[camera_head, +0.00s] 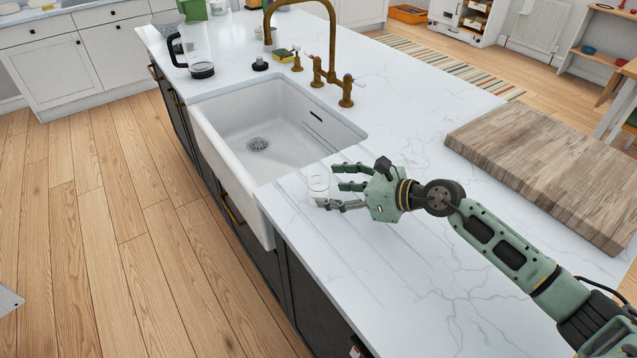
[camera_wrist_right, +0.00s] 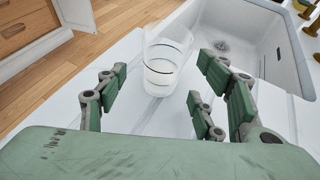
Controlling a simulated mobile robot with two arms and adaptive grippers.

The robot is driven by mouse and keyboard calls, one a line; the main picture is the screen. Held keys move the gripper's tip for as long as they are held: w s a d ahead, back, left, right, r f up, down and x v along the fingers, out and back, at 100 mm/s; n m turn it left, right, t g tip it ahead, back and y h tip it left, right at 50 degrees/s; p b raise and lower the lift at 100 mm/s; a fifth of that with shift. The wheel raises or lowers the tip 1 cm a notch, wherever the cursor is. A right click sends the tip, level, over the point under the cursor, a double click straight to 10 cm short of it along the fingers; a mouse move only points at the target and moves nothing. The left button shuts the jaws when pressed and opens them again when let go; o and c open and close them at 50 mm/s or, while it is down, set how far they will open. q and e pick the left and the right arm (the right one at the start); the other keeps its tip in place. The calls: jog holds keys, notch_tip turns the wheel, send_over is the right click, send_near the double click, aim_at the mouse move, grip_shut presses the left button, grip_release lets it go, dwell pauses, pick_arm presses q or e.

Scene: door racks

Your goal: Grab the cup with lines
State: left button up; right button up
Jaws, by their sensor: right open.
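A clear glass cup with dark lines around it (camera_head: 318,186) stands upright on the white marble counter, just right of the sink's front corner. It also shows in the right wrist view (camera_wrist_right: 163,66), ahead of the fingers and slightly left of the middle between them. My right gripper (camera_head: 337,188) is open, its fingers reaching left toward the cup, with the fingertips close beside it. In the right wrist view the fingers (camera_wrist_right: 160,88) are spread apart with nothing held between them. Whether a fingertip touches the glass I cannot tell.
The white sink (camera_head: 222,120) lies just beyond the cup, with a brass faucet (camera_head: 330,50) behind it. A glass jug (camera_head: 197,55) stands at the far left of the counter. A thick wooden board (camera_head: 560,165) lies at the right. The counter around the cup is clear.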

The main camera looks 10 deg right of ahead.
aim_at(328, 188)
jog(key=x, duration=0.2)
jog(key=shift+w+a+p, duration=0.2)
jog(key=shift+w+p, duration=0.1)
jog(key=shift+w, duration=0.05)
jog(key=shift+w+a+f, duration=0.25)
jog(key=shift+w+a, duration=0.05)
jog(key=c, duration=0.3)
pick_arm(q)
jog(key=shift+w+d+r, duration=0.1)
jog(key=shift+w+r, duration=0.4)
jog(key=shift+r, duration=0.2)
pick_arm(e)
jog(key=c, duration=1)
